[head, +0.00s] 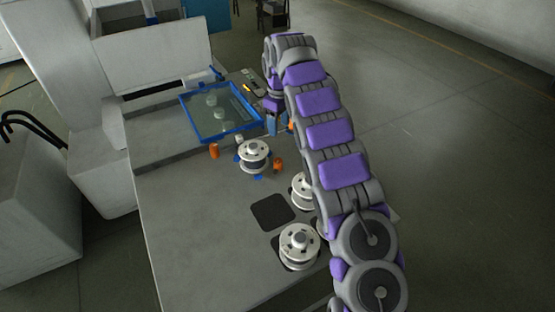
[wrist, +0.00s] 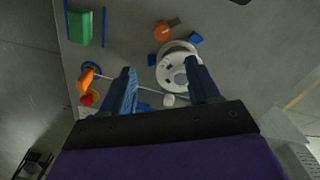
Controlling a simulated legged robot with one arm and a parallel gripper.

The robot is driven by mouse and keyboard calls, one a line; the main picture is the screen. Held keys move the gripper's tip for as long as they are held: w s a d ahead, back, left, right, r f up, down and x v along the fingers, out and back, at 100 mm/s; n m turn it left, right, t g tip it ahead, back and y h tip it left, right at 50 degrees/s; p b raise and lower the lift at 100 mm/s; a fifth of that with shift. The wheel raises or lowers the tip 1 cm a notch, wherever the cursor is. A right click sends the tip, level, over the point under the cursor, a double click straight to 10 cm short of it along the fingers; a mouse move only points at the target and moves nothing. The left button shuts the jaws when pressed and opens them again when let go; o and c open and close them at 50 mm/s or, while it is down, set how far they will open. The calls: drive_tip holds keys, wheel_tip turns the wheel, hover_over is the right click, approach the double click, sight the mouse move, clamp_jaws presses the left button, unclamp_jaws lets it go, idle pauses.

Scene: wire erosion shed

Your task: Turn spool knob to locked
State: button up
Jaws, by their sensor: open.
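My gripper (head: 274,126) hangs over the table's right edge, beside the blue-framed clear cover, in the head view. In the wrist view its two blue fingers (wrist: 158,70) are apart, with nothing held between them. A white spool (head: 254,156) stands on the table near the cover; a white spool (wrist: 175,68) appears beyond and partly behind the right finger. An orange knob (head: 277,164) is right of the spool; an orange knob (wrist: 162,31) shows above the wrist-view spool. An orange lever (wrist: 87,77) lies left of the left finger. I cannot tell which is the spool knob or its setting.
The blue-framed cover (head: 184,100) sits at the machine side. Another white spool (head: 299,246) stands near the front by an empty dark square (head: 272,212). One more spool (head: 301,190) is partly hidden by my arm. Open floor lies right.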

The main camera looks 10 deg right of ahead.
drive_tip(key=b, duration=0.2)
hover_over(277, 160)
drive_tip(key=f, duration=1)
drive_tip(key=shift+s+a+f, duration=0.1)
drive_tip(key=shift+a+f, duration=0.2)
drive_tip(key=shift+f, duration=0.1)
drive_tip(key=f, duration=0.2)
drive_tip(key=d+f+b, duration=0.1)
drive_tip(key=f, duration=0.2)
drive_tip(key=shift+d+f, duration=0.1)
drive_tip(key=shift+f, duration=0.15)
drive_tip(key=shift+a+f, duration=0.15)
drive_tip(key=shift+a, duration=0.3)
drive_tip(key=shift+c, duration=0.4)
drive_tip(key=shift+d, duration=0.3)
drive_tip(key=c, duration=0.5)
drive_tip(key=shift+a, duration=0.1)
drive_tip(key=c, duration=0.5)
drive_tip(key=shift+o, duration=0.2)
